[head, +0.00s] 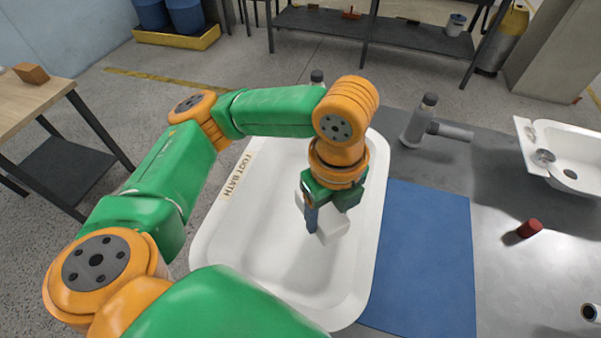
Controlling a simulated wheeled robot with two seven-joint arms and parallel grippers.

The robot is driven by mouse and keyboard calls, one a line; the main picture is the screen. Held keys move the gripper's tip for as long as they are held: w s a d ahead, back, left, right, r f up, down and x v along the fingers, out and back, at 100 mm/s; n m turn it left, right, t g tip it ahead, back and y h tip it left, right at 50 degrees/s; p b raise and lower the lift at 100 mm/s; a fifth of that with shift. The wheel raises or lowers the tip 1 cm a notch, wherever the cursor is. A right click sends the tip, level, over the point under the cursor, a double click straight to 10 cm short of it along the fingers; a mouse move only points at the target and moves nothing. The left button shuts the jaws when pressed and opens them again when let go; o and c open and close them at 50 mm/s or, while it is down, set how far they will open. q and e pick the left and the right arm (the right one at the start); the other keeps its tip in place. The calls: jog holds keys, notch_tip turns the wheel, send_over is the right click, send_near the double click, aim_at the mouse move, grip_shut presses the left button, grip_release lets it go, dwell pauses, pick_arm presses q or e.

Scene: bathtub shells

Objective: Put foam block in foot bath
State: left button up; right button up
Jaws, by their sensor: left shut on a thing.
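The foot bath (232,255) is a large white basin with rounded corners and "FOOT BATH" lettered along its left rim. My left gripper (322,212) points down over the inside of the basin, toward its right side. It is shut on the foam block (334,229), a pale whitish block partly hidden by the gripper. I cannot tell whether the block touches the basin floor or hangs above it. My right gripper is not in view.
A blue mat (425,265) lies right of the basin. A grey pipe fitting (425,122), a white sink shell (575,155) and a red cylinder (529,228) sit on the grey table. A wooden table (30,100) stands at left, with an orange-brown block (31,73) on it.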

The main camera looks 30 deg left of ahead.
pick_arm(q)
jog(key=m, duration=0.3)
jog(key=shift+s+d+r, duration=0.1)
jog(key=shift+d, duration=0.3)
jog(key=m, duration=0.3)
jog(key=d+m, duration=0.1)
jog(key=shift+s+r+m, duration=0.2)
jog(key=shift+s+m, duration=0.05)
jog(key=shift+m, duration=0.15)
jog(key=shift+d+m, duration=0.15)
jog(key=shift+m, duration=0.65)
jog(key=w+a+f, duration=0.2)
jog(key=w+f, duration=0.1)
jog(key=w+a+f, duration=0.3)
jog(key=w, duration=0.1)
jog(key=w+a+f, duration=0.3)
jog(key=w, duration=0.1)
jog(key=shift+f, duration=0.25)
notch_tip(320, 180, down, 3)
jog(key=shift+w+a+r+p, duration=0.1)
jog(key=shift+w+p, duration=0.05)
jog(key=shift+p, duration=0.35)
jog(key=shift+f, duration=0.35)
jog(key=shift+f, duration=0.1)
